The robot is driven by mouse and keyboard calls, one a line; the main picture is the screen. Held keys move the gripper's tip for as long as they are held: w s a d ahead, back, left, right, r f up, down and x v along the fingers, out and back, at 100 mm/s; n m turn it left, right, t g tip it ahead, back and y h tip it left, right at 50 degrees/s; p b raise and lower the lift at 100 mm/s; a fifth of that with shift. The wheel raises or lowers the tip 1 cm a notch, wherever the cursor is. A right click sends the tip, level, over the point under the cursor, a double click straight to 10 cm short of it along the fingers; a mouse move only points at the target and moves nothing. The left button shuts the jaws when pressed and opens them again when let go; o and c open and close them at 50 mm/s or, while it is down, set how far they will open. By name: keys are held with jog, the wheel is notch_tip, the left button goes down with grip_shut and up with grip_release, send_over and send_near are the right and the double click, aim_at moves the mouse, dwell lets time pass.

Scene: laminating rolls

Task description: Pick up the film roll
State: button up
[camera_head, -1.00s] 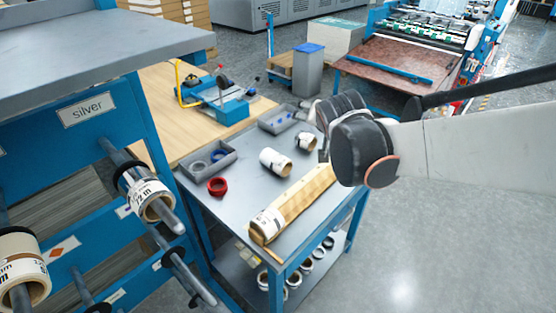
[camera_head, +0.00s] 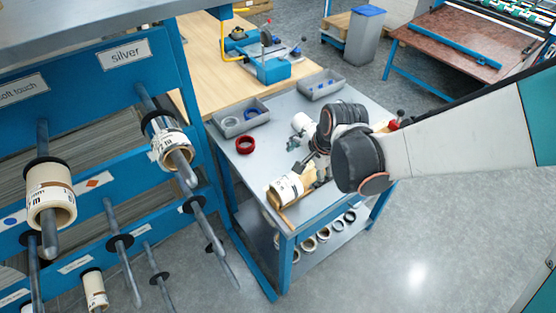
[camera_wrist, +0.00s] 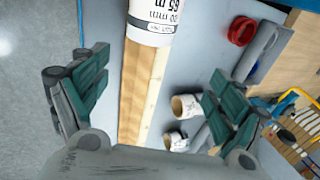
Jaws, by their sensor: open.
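In the wrist view the white label of the roll (camera_wrist: 151,22) is at the top, and the brown length runs down between my fingers. My gripper (camera_head: 308,168) is over the table beside the label; in the wrist view its fingers (camera_wrist: 165,82) are spread on either side of the brown length, with nothing between them in grasp. My arm hides part of the roll in the head view.
A smaller white roll (camera_head: 302,124) and a red ring (camera_head: 245,144) are on the table. Grey trays (camera_head: 238,124) stand along its back. A blue rack (camera_head: 90,115) with rolls on pegs is at left. Several rolls sit on the table's lower shelf. Floor at right is clear.

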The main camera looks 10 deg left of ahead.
aim_at(289, 185)
jog(key=shift+g, duration=0.4)
jog(key=a+f+b, duration=0.1)
jog(key=f, duration=0.1)
jog(key=s+a+f+b, duration=0.1)
jog(key=f, duration=0.2)
jog(key=s+a+f+b, duration=0.1)
jog(key=f, duration=0.1)
jog(key=shift+a+f, duration=0.2)
jog(key=shift+a, duration=0.1)
jog(key=shift+b+x, duration=1.25)
jog(key=shift+x, duration=1.7)
jog(key=shift+r, duration=0.1)
jog(key=c, duration=1.2)
